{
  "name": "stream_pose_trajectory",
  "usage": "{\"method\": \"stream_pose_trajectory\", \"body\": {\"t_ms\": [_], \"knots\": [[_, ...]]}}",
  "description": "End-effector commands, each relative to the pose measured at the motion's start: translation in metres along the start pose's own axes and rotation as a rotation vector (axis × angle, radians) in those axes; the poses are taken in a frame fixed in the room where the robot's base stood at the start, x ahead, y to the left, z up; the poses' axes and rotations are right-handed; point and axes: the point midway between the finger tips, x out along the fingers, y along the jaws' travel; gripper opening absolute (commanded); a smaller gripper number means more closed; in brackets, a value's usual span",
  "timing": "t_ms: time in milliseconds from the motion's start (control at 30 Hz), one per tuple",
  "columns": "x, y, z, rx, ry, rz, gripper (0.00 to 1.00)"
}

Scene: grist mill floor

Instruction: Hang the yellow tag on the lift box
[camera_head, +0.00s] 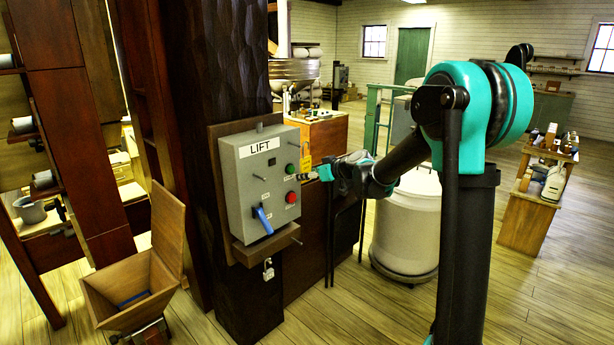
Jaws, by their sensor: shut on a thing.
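The grey lift box (245,193) is mounted on a dark wooden post and carries a white LIFT label. It has a green button (290,169), a red button (291,197), a blue lever (263,220) and short pegs on its face. My gripper (319,173) is just right of the box, at about the height of the green button. It is shut on the yellow tag (306,161), which shows small at the fingertips, close to the box's right edge. I cannot tell whether the tag touches the box or a peg.
A padlock (268,269) hangs below the box on its wooden backing. A wooden hopper (130,290) stands at lower left. A white barrel (407,225) stands behind my arm. A small table (535,205) with bottles is at right. Plank floor is open at lower right.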

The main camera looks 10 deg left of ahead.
Motion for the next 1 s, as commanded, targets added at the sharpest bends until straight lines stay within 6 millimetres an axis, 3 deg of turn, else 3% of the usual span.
{"method": "stream_pose_trajectory", "body": {"t_ms": [1000], "knots": [[0.02, 0.0, -0.009, 0.0, 0.0, 0.0, 0.19]]}}
